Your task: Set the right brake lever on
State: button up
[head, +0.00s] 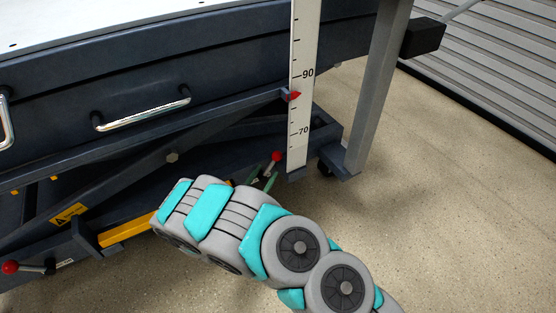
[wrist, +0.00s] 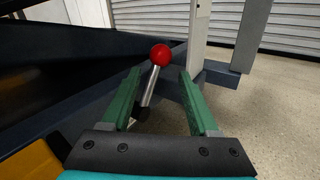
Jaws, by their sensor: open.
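The right brake lever (head: 276,157) has a red ball knob and stands at the lift table's lower right corner. In the wrist view the lever (wrist: 161,55) has a silver shaft that rises from a dark base and leans slightly right. My gripper (head: 265,179) is open, its green fingers just below the knob in the head view. In the wrist view my gripper (wrist: 159,78) has one finger on each side of the shaft, with gaps visible. The knob shows past the fingertips. My arm hides the lever's base in the head view.
Another red-knobbed lever (head: 10,267) lies nearly level at the lower left beside a white label. A white height scale (head: 303,80) with a red pointer stands above the right lever. A grey post (head: 377,85) is to its right. Open floor (head: 470,200) lies to the right.

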aim_at(275, 160)
jog(key=x, duration=0.7)
jog(key=shift+w+d+r, duration=0.1)
jog(key=shift+w+d, duration=0.05)
jog(key=shift+w, duration=0.1)
jog(key=shift+c, duration=0.3)
grip_shut()
dwell(0.9)
